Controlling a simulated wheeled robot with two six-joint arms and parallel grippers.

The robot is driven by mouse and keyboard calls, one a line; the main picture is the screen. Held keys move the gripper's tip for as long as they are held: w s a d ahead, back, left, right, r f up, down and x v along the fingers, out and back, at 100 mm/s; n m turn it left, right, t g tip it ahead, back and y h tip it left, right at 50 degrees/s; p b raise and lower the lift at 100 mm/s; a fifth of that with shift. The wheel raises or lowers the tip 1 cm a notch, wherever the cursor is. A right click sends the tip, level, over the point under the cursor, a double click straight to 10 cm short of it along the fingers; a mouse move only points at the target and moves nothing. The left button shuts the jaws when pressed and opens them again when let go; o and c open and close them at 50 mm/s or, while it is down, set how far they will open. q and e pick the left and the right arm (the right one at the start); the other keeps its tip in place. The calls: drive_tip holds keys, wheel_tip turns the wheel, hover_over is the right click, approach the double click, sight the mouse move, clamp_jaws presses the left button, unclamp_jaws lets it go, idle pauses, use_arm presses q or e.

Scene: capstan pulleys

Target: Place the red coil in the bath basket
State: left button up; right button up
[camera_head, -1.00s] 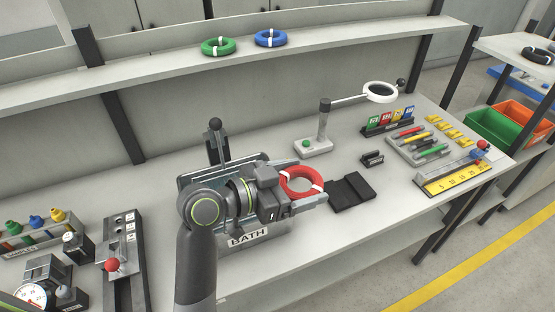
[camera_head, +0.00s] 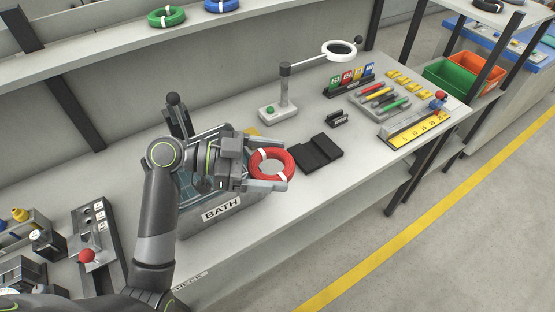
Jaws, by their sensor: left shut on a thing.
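The red coil (camera_head: 288,160) is a ring with white bands. My left gripper (camera_head: 268,166) is shut on it, with one finger at its far side and one at its near side. The coil is held over the bench at the right edge of the bath. The bath (camera_head: 222,208) is a grey tank with a BATH label on its front. My left arm and gripper hide much of its top, and only part of a bluish mesh-like area (camera_head: 186,190) shows inside. My right gripper is not in view.
A black flat block (camera_head: 315,152) lies right of the coil. A magnifier lamp (camera_head: 285,90) stands behind it. A lever box with a red knob (camera_head: 87,255) stands left of the bath. Green (camera_head: 166,17) and blue coils lie on the shelf above.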

use_arm(q)
drive_tip(key=shift+s+a+m+g, duration=0.1)
drive_tip(key=shift+a+m+g, duration=0.2)
drive_tip(key=shift+g, duration=0.1)
drive_tip(key=shift+a+f, duration=0.2)
drive_tip(key=shift+a, duration=0.2)
drive_tip(key=s+a+f+n+t+y, duration=0.1)
drive_tip(key=a+n+t, duration=0.5)
drive_tip(key=a, duration=0.7)
drive_tip(key=shift+s+a+f+t+y, duration=0.3)
drive_tip(key=shift+s+a+t+y, duration=0.1)
drive_tip(key=shift+s+t+y, duration=0.55)
